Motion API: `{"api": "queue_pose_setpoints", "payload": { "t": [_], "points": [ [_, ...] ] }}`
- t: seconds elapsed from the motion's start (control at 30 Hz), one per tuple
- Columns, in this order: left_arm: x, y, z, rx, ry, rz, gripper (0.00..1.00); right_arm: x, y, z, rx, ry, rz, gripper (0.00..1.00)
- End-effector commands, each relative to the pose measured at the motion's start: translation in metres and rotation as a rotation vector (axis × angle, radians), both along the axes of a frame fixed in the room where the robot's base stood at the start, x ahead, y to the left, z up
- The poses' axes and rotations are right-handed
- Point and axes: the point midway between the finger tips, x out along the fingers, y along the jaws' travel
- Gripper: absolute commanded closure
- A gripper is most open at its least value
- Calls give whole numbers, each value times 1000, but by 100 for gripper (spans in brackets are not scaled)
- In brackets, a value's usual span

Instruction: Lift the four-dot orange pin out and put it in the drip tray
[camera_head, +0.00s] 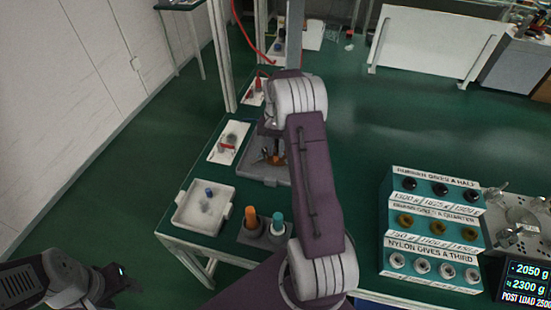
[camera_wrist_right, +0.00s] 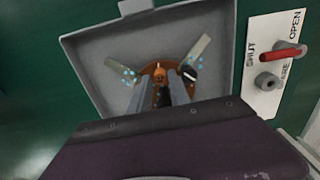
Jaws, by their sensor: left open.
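My right gripper (camera_wrist_right: 165,90) reaches down into a grey square basin (camera_wrist_right: 85,50); an orange pin-like piece (camera_wrist_right: 158,72) shows at its fingertips, and I cannot tell whether it is gripped. Its dots are too small to count. In the head view the basin (camera_head: 250,174) is partly hidden by my right arm. Another orange-topped piece (camera_head: 250,215) stands upright in a dark holder nearer me, beside a teal-topped one (camera_head: 277,221). A pale tray (camera_head: 188,222), possibly the drip tray, holds a blue-topped piece (camera_head: 209,192). My left gripper (camera_head: 125,279) is open and empty at lower left.
A plate (camera_wrist_right: 270,70) marked SHUT and OPEN with a red lever (camera_wrist_right: 284,54) is beside the basin. Stepped racks (camera_head: 430,230) of rings stand at the right, near a weight display (camera_head: 527,281).

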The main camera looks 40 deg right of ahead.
Motion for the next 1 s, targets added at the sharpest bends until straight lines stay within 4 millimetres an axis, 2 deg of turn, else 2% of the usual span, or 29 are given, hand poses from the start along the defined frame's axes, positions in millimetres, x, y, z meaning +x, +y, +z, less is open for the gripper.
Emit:
{"api": "queue_pose_setpoints", "payload": {
  "t": [0.03,0.13,0.37,0.43,0.47,0.73,0.87,1.0],
  "points": [
    [0,0,-2,0,0,0,48,0,0,-9,0,1,0,77],
    [0,0,-3,0,0,0,48,0,0,-19,0,0,0,77],
    [0,0,-2,0,0,0,48,0,0,-21,0,-1,0,77],
    [0,0,-2,0,0,0,48,0,0,-20,0,-1,0,96],
    [0,0,-2,0,0,0,48,0,0,-20,0,-1,0,100],
    [0,0,-2,0,0,0,48,0,0,-20,-1,-2,0,100],
    [0,0,-1,0,0,0,48,1,0,-13,-2,-4,0,100],
    [0,0,2,0,0,0,48,1,-1,9,-3,-5,0,100]
  ]
}}
